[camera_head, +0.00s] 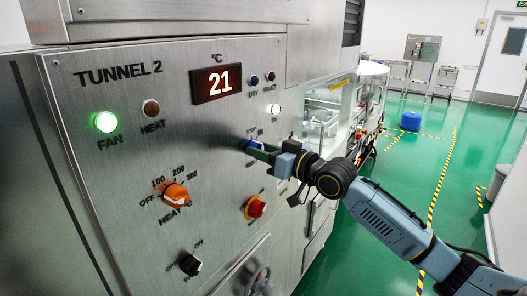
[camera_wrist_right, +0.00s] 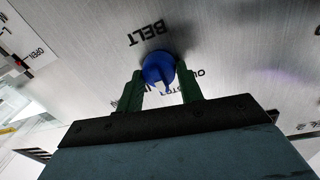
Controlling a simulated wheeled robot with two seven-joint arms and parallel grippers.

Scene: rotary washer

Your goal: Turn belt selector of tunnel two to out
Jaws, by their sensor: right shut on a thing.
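The washer's steel panel (camera_head: 110,135) is marked TUNNEL 2. My right gripper (camera_head: 258,150) comes in from the right, its green fingers at the panel. In the right wrist view its fingers (camera_wrist_right: 160,86) are closed on both sides of the blue belt selector knob (camera_wrist_right: 158,66). A pale mark on the knob faces the gripper's palm. The BELT label (camera_wrist_right: 147,33) reads upside down beyond the knob. Lettering beside the right finger is partly covered, so I cannot tell the selector's exact setting. In the head view the gripper mostly hides the knob. My left gripper is out of view.
On the panel are a lit green fan lamp (camera_head: 105,122), a red display (camera_head: 215,84) reading 21, an orange heat knob (camera_head: 176,197), a black switch (camera_head: 190,265) and a red-yellow stop button (camera_head: 255,207) below my gripper. Green floor (camera_head: 405,160) lies open to the right.

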